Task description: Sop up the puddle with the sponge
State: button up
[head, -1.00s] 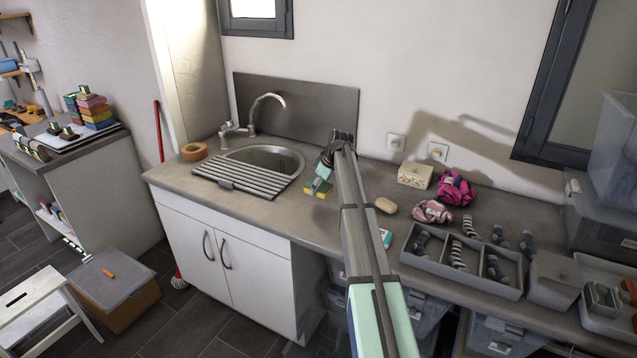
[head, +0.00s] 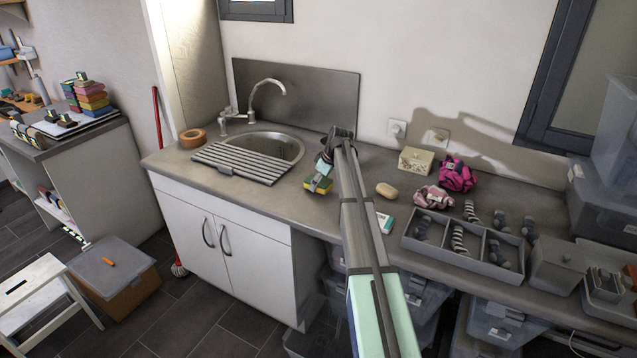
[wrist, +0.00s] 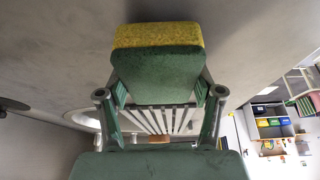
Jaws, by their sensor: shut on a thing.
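The sponge (head: 318,186), yellow on one side and green on the other, is at the grey counter right of the sink, near its front edge. My gripper (head: 325,170) is shut on it. In the wrist view the sponge (wrist: 158,62) sits between the two fingers of my gripper (wrist: 160,92), green face toward the camera and yellow edge beyond. I cannot tell whether it touches the counter or is just above it. I cannot make out the puddle in either view.
The sink (head: 272,147) with a slatted drain rack (head: 238,163) lies to the left. Right of my arm are a soap bar (head: 386,190), a teal-and-white box (head: 385,222), pink cloths (head: 457,175) and a divided sock tray (head: 462,244).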

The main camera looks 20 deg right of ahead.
aim_at(326, 190)
jog(key=shift+f+b, duration=0.35)
jog(key=shift+f, duration=0.3)
jog(key=shift+s+a, duration=0.1)
dwell(0.3)
jog(key=shift+s+a, duration=0.75)
jog(key=shift+a, duration=0.2)
jog(key=shift+s+a, duration=0.7)
jog(key=shift+a, duration=0.25)
jog(key=shift+d, duration=0.1)
jog(key=shift+s+d, duration=0.3)
jog(key=shift+d, duration=0.45)
jog(key=shift+s+d, duration=0.3)
jog(key=shift+d, duration=0.45)
jog(key=shift+s+d, duration=0.3)
jog(key=shift+d, duration=0.45)
jog(key=shift+w, duration=0.1)
jog(key=shift+w+a+b, duration=0.2)
jog(key=shift+w, duration=1)
jog(key=shift+w+a+b, duration=0.2)
jog(key=shift+w, duration=1)
